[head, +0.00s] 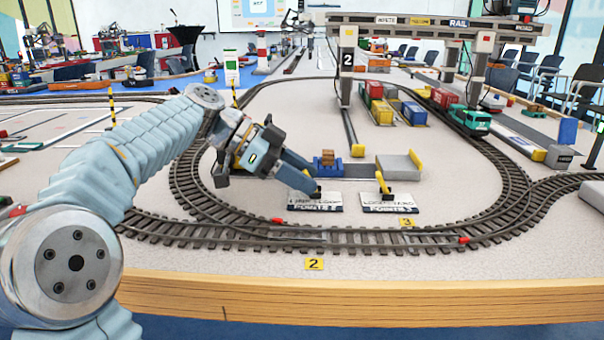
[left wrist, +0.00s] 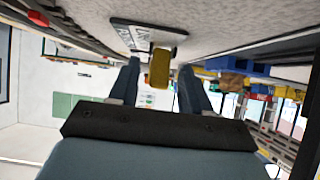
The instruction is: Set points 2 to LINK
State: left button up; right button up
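The points 2 lever has a white and dark label plate (head: 315,203) near the front of the table, behind the yellow "2" tag (head: 314,264). My left gripper (head: 311,180) is at this lever and hides its handle in the head view. In the left wrist view the yellow handle (left wrist: 160,68) stands between the two open fingers, with gaps on both sides. The plate (left wrist: 130,35) lies beyond it. The small setting words on the plate are too blurred to read surely. My right gripper is not in view.
The points 3 lever (head: 383,183) with a yellow handle stands just to the right. A blue block (head: 327,167) with a brown crate is close behind my gripper. The oval track (head: 350,240) runs in front. A gantry crane (head: 345,70) stands behind.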

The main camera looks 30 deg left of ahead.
pick_arm(q)
jog(key=p+v, duration=0.3)
jog(key=v, duration=1.1)
jog(key=shift+s+d, duration=0.1)
